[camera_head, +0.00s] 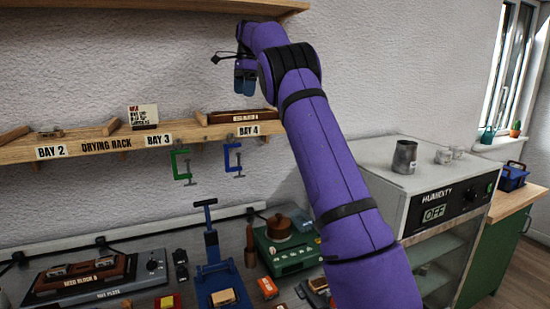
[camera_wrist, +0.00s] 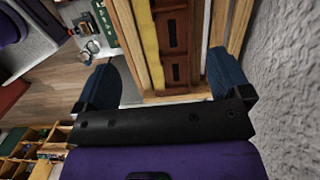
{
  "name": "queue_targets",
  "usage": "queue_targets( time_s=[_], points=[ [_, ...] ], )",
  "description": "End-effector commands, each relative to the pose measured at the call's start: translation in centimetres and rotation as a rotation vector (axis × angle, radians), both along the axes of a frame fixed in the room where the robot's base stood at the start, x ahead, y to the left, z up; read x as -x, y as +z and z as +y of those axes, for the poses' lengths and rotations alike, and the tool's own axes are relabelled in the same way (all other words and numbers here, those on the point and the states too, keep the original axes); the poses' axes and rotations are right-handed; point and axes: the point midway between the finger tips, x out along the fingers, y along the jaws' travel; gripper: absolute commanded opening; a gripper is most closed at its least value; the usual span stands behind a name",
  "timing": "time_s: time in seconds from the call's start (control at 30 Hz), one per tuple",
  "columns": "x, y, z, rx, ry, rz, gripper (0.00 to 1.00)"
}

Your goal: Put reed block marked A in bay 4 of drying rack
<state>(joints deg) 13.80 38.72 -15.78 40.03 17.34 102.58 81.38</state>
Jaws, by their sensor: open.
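Reed block A (camera_head: 235,116), a long dark red-brown block with a white label, lies on the drying rack (camera_head: 100,146) behind the BAY 4 label (camera_head: 249,130). My gripper (camera_head: 245,84) is open and empty above the block, apart from it. In the wrist view, the block (camera_wrist: 173,45) shows with dark slots and a yellow strip along one side. It lies beyond the gap between my two blue fingers (camera_wrist: 165,78). The block's right end is hidden behind my arm in the head view.
A small sign card (camera_head: 143,116) stands on the rack above BAY 3. Green (camera_head: 181,166) and blue (camera_head: 232,158) clamps hang below the shelf. Reed block B (camera_head: 80,279) lies on the hot plate below. A humidity cabinet (camera_head: 440,195) stands right. Another shelf overhangs above.

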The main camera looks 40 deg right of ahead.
Motion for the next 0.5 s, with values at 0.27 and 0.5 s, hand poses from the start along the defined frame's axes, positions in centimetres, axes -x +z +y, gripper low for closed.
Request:
queue_targets(
  time_s=[0.27,0.5],
  points=[
    [6.0,4.2,3.6,0.016,0.227,-0.104,0.95],
    [12.8,5.9,7.6,0.058,0.477,-0.194,0.95]
  ],
)
